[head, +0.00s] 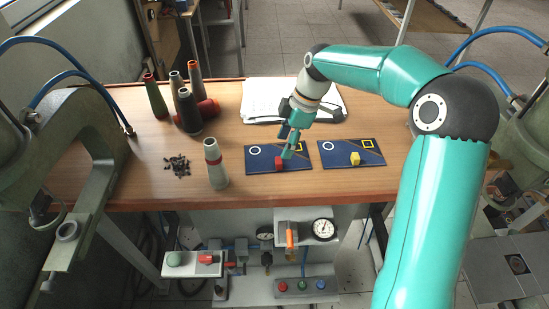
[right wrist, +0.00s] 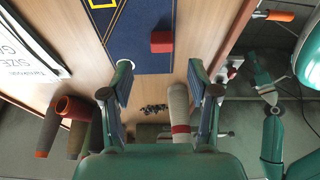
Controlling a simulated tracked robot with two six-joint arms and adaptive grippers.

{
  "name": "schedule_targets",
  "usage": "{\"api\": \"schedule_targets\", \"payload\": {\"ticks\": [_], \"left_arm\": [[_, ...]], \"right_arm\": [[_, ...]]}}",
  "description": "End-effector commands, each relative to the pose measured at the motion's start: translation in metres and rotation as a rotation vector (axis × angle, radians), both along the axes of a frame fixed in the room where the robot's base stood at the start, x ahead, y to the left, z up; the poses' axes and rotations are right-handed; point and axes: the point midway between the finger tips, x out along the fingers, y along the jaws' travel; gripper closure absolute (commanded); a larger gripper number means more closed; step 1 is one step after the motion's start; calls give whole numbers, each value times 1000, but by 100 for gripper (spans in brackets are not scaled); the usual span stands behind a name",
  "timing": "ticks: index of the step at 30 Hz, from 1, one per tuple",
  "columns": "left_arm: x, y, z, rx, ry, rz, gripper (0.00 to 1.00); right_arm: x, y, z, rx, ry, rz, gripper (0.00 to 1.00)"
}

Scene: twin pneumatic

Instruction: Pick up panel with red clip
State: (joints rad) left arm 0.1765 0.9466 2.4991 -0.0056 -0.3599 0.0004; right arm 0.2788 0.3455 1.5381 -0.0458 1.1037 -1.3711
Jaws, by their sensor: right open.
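The panel with the red clip, a dark blue board (head: 262,166), lies flat on the table, with a white ring and a yellow square outline on it. The red clip (head: 279,162) is a small block near its front edge. In the right wrist view the panel (right wrist: 140,45) and red clip (right wrist: 161,42) show beyond the fingers. My right gripper (head: 289,149) is open and empty above this panel and partly hides it; its spread fingers also show in the right wrist view (right wrist: 160,88).
A similar panel (head: 335,161) with a yellow clip (head: 355,158) lies just right. A grey cone (head: 216,165) and dark small parts (head: 177,165) are left. Several thread cones (head: 188,110) stand behind; papers (head: 262,100) lie at back. Gauges and buttons are below the table's front edge.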

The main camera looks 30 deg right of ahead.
Motion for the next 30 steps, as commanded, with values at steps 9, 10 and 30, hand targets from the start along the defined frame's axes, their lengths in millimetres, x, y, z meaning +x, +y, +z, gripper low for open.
{"api": "schedule_targets", "payload": {"ticks": [9,10,30], "left_arm": [[0,0,5,0,-1,0,60],[0,0,6,0,-1,0,60],[0,0,13,0,0,0,60]], "right_arm": [[1,4,-22,0,3,-2,40],[1,5,-26,1,5,-2,40],[6,13,-62,-1,-1,-3,61]]}}
